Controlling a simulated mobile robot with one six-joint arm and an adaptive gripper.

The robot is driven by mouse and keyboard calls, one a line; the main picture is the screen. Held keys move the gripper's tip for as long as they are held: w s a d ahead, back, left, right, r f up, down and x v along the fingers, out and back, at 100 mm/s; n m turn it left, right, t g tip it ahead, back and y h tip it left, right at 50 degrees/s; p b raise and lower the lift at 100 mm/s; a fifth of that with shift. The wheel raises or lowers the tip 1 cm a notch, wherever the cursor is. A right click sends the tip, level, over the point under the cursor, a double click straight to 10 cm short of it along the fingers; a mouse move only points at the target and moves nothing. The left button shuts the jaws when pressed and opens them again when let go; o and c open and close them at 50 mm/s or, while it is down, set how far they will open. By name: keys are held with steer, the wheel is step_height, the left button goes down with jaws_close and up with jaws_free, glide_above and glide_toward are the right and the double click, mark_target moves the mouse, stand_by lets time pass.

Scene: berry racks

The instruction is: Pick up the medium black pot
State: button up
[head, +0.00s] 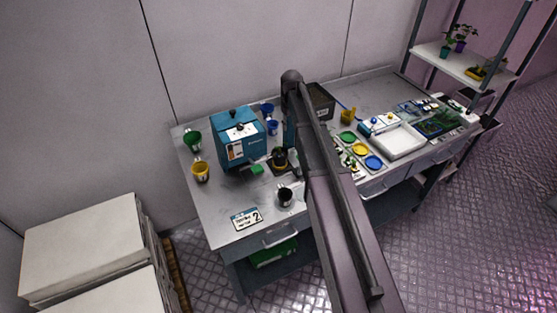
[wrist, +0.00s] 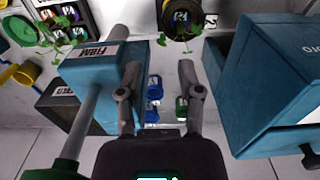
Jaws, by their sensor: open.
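A black pot (head: 285,197) stands upright on the front left of the table, apart from my arm. A second dark pot (head: 279,159) with a yellow rim and a plant stands behind it. A round black pot with a yellow edge shows at the top of the wrist view (wrist: 182,18), likely the planted one. I cannot tell by size which is the medium one. My gripper (wrist: 158,68) is open and empty, its two fingers apart above the back of the table. In the head view the gripper is hidden behind my arm.
A large blue box (head: 238,138) and a narrower blue device (wrist: 92,80) flank my gripper. Yellow (head: 201,171) and green (head: 192,140) pots stand left. A number card (head: 247,217) lies in front. A white tray (head: 398,141) is right.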

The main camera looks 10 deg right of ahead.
mark_target(277, 159)
steer(key=shift+a+f, duration=0.1)
step_height(277, 159, down, 8)
steer(key=b, duration=0.8)
steer(key=shift+f+b, duration=0.25)
steer(key=shift+b, duration=0.1)
steer(key=shift+f, duration=0.1)
steer(key=shift+w+a+f+b, duration=0.1)
steer(key=shift+f+b, duration=1.15)
steer(key=shift+b, duration=0.05)
steer(key=shift+w+a+f+b, duration=0.1)
steer(key=shift+f+b, duration=1.15)
steer(key=shift+b, duration=0.05)
jaws_close()
